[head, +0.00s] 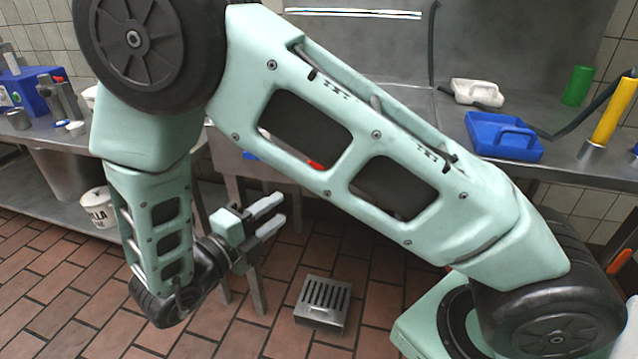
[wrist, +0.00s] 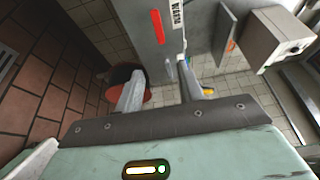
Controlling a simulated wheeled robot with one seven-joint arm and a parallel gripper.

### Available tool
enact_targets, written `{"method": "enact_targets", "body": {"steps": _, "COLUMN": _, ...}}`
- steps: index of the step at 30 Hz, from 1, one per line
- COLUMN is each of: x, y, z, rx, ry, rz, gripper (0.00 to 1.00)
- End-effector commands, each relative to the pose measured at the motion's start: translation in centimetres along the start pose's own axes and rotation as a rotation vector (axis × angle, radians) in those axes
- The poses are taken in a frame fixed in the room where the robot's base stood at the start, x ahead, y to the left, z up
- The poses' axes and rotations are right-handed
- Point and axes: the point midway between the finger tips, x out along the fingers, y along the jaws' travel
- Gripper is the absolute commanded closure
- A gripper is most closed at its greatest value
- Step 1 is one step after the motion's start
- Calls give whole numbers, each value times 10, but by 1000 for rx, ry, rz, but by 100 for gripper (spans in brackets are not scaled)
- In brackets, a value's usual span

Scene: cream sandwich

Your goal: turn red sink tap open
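A small red piece (head: 316,165) shows through an opening in my arm link in the head view, by the sink counter's front. It may be part of the red tap; most of that area is hidden behind my arm. In the wrist view a red bar (wrist: 158,27) lies on a grey panel beyond the fingers; I cannot tell if it is the tap. My gripper (head: 277,214) is low in front of the counter, left of the floor drain, with its fingers apart and empty. In the wrist view the gripper (wrist: 160,92) also shows a clear gap between its fingers, touching nothing.
A steel counter (head: 560,165) on the right holds a blue tray (head: 503,137), a white container (head: 477,93) and a green cup (head: 577,86). A white bucket (head: 98,208) stands on the left lower shelf. A metal grate box (head: 322,303) is on the tiled floor.

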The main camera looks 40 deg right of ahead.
Motion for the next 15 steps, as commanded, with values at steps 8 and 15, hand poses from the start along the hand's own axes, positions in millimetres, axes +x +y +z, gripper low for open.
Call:
{"method": "enact_targets", "body": {"steps": 8, "x": 43, "y": -2, "z": 0, "rx": -2, "ry": 4, "rz": -1, "gripper": 62}}
{"method": "enact_targets", "body": {"steps": 15, "x": 93, "y": -2, "z": -1, "rx": -3, "ry": 3, "rz": 0, "gripper": 62}}
